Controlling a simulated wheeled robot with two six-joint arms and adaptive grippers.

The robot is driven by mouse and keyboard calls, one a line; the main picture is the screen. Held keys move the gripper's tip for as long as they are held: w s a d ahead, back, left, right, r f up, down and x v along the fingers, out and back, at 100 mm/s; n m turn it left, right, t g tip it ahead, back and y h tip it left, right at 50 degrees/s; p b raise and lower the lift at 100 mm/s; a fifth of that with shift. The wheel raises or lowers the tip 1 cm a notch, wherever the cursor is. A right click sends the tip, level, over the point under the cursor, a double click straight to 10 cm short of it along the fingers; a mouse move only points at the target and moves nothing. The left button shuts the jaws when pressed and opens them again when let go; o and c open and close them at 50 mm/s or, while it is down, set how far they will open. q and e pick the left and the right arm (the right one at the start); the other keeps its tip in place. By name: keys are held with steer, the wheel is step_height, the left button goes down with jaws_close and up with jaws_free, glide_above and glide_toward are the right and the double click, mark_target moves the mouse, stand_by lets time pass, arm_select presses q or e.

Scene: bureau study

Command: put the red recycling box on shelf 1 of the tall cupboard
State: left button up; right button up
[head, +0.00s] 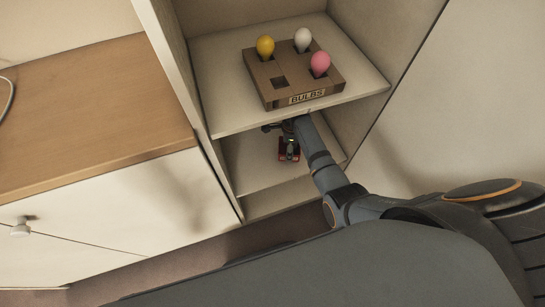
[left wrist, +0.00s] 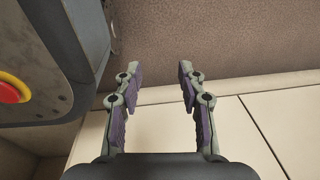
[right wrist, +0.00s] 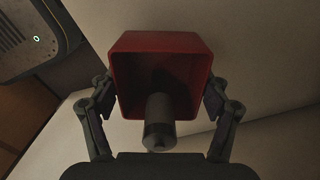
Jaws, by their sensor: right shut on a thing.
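The red recycling box (head: 289,155) is inside the tall cupboard (head: 190,75), in the space under the bulb shelf and over a lower shelf (head: 245,172). In the right wrist view the box (right wrist: 128,90) is an open red tub with a dark grey cylinder (right wrist: 159,125) in it. My right gripper (right wrist: 158,88) is shut on the box, a finger at each side. In the head view the gripper is partly hidden under the upper shelf. I cannot tell whether the box touches the lower shelf. My left gripper (left wrist: 157,82) is open and empty.
A cardboard bulb holder (head: 300,90) with yellow, white and pink bulbs stands on the shelf (head: 220,110) just above my right arm. A wood-topped cabinet (head: 90,100) stands to the left. The visible part of the lower shelf is clear around the box.

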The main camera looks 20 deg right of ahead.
steer(key=a, duration=0.5)
steer(key=shift+a, duration=0.15)
steer(key=shift+s+a, duration=0.1)
steer(key=shift+a, duration=0.5)
steer(key=shift+a+f+b, duration=0.15)
steer(key=shift+f+b, duration=0.15)
steer(key=shift+f, duration=0.05)
steer(key=shift+f+b, duration=0.3)
steer(key=shift+f, duration=1.1)
arm_select(q)
steer(key=w, duration=0.2)
steer(key=shift+w+r, duration=0.1)
steer(key=shift+w, duration=0.25)
arm_select(e)
steer(key=shift+f, duration=0.1)
steer(key=o, duration=1.2)
steer(key=shift+c, duration=0.2)
